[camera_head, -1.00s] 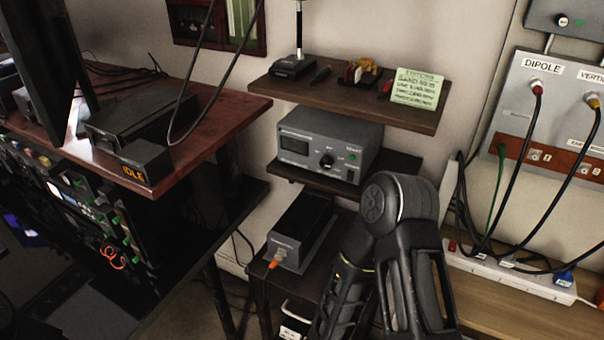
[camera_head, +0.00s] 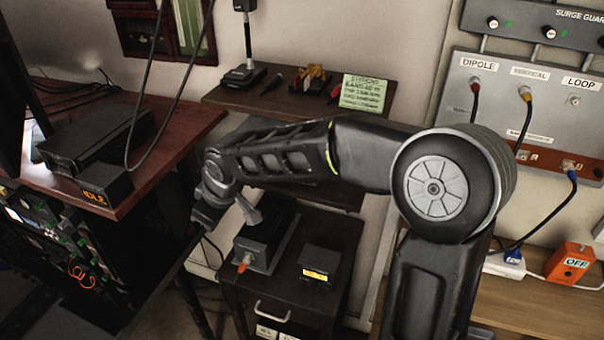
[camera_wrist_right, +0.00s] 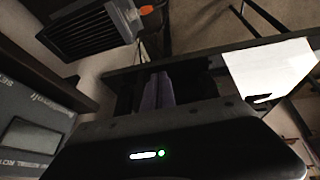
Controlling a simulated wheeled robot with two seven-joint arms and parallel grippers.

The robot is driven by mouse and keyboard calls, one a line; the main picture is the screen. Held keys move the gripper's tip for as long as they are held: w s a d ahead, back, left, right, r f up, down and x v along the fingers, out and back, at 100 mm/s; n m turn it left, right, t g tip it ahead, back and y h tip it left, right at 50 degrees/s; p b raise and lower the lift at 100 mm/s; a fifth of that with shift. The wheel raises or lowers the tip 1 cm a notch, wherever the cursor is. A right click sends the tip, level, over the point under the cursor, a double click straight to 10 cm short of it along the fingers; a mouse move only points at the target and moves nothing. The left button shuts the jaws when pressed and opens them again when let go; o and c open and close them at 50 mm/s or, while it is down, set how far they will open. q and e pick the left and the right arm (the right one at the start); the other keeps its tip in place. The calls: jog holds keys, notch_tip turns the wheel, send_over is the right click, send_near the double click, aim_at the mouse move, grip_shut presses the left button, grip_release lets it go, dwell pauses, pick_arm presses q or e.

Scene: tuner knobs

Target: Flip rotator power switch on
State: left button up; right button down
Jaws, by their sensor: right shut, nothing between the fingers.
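The grey control box with a display, a knob and a green-marked switch area stood on the middle shelf in the earlier head view. My right arm now hides it there. In the right wrist view a grey box (camera_wrist_right: 35,130) with sideways lettering, partly cut off, shows at the left edge; it looks like the same box. Its switch cannot be made out. My left gripper is not in view.
A small black box with a yellow display (camera_head: 320,265) sits on the dark cabinet (camera_head: 300,308). An orange box marked OFF (camera_head: 575,262) stands on the right bench. A desk (camera_head: 180,140) is at left, an upper shelf (camera_head: 290,105) behind, and an antenna panel (camera_head: 545,115) with cables at right.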

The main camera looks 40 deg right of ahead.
jog(key=s+d+r+g+h, duration=0.1)
jog(key=s+d+r+h, duration=0.1)
jog(key=s+d+r, duration=0.2)
jog(key=s+d+r+g+h, duration=0.1)
jog(key=s+d+r, duration=0.4)
jog(key=d+r, duration=0.5)
jog(key=shift+d+r+n+g+h+p, duration=0.3)
jog(key=shift+r+n+g+h, duration=0.15)
jog(key=shift+h, duration=0.35)
jog(key=b+x, duration=0.1)
jog(key=x, duration=0.2)
jog(key=w+d+b+x, duration=0.1)
jog(key=x, duration=0.3)
jog(key=d+b+x, duration=0.1)
jog(key=x, duration=0.3)
jog(key=shift+w+r+b, duration=0.2)
jog(key=shift+r+b, duration=0.15)
jog(key=shift+b, duration=0.05)
jog(key=shift+w+d+f, duration=0.1)
jog(key=shift+w+d, duration=0.2)
jog(key=shift+d, duration=0.15)
